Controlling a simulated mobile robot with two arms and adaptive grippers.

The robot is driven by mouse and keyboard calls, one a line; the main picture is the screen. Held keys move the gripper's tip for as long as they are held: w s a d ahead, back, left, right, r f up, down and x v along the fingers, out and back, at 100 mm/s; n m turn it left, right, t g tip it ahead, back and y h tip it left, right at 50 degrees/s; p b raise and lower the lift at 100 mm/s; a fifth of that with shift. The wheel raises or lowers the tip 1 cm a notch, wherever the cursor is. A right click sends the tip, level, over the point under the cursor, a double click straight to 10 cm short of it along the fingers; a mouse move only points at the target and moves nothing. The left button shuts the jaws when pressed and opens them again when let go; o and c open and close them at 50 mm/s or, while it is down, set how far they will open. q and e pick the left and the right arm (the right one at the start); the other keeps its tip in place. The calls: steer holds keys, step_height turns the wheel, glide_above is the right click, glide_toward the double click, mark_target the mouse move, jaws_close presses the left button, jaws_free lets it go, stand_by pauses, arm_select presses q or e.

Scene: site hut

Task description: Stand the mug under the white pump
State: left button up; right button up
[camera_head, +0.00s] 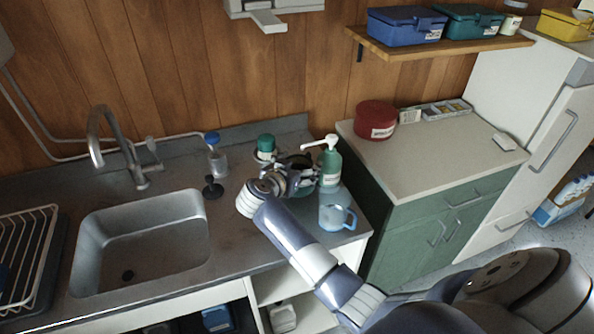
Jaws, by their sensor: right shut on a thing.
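The white pump (320,143) tops a green bottle (330,165) on the counter, its spout pointing left. My right gripper (306,177) is below and beside the spout, close to the bottle. It is shut on a dark green thing that its fingers mostly hide; I cannot tell for sure that this is a mug. A clear blue mug-like vessel (331,215) with its handle to the right stands upright in front of the bottle, near the counter's right end, apart from the gripper. My left gripper is not in view.
A green-capped container (266,146) stands behind my right gripper. A blue-capped bottle (215,152) and a dark stopper-like thing (212,188) stand to the left. The sink (140,245) and tap (118,150) are farther left. A lower green cabinet (425,235) adjoins on the right.

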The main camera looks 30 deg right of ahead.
steer(key=shift+s+d+r, duration=0.1)
steer(key=shift+d, duration=0.05)
steer(key=shift+f, duration=0.6)
steer(key=o, duration=1.3)
steer(key=shift+c, duration=0.2)
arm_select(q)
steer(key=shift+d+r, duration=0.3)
arm_select(e)
steer(key=shift+r, duration=0.2)
arm_select(q)
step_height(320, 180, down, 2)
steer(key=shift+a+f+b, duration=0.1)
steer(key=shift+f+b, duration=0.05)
steer(key=shift+b, duration=0.8)
arm_select(e)
steer(key=v, duration=1.2)
steer(key=shift+r, duration=0.5)
